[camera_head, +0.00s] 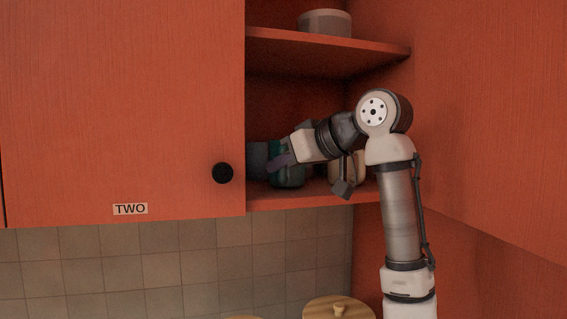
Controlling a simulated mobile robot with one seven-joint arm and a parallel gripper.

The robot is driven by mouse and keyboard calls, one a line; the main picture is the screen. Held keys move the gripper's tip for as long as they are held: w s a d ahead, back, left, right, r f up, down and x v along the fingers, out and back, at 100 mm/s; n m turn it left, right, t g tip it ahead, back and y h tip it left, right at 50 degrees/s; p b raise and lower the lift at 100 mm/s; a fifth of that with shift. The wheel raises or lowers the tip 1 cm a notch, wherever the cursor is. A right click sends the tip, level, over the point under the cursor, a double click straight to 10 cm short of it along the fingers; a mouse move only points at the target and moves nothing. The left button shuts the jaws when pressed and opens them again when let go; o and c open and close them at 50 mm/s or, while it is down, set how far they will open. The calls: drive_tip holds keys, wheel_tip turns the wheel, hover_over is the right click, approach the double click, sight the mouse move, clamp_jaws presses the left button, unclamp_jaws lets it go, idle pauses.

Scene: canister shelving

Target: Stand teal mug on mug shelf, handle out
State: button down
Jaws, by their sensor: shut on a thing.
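The teal mug (289,177) is upright at the lower shelf (310,198) of the open cabinet, near its front-left part. My gripper (278,162) reaches in from the right and is shut on the mug. The fingers and wrist cover the mug's upper part, and I cannot make out its handle clearly. The mug's base is at or very close to the shelf board; whether it touches cannot be told.
A blue-grey item (257,160) stands close left of the mug, partly behind the cabinet door (120,100) labelled TWO. A cream item (349,167) stands to the right, behind my arm. A grey canister (325,22) is on the upper shelf (320,47). Wooden-lidded jars (338,309) are below.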

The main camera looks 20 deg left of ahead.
drive_tip(key=shift+f, duration=0.25)
drive_tip(key=c, duration=1.3)
unclamp_jaws()
drive_tip(key=shift+d, duration=0.1)
drive_tip(key=b+v, duration=0.3)
drive_tip(key=v, duration=1)
drive_tip(key=shift+s+d+r, duration=0.1)
drive_tip(key=shift+s+d, duration=0.15)
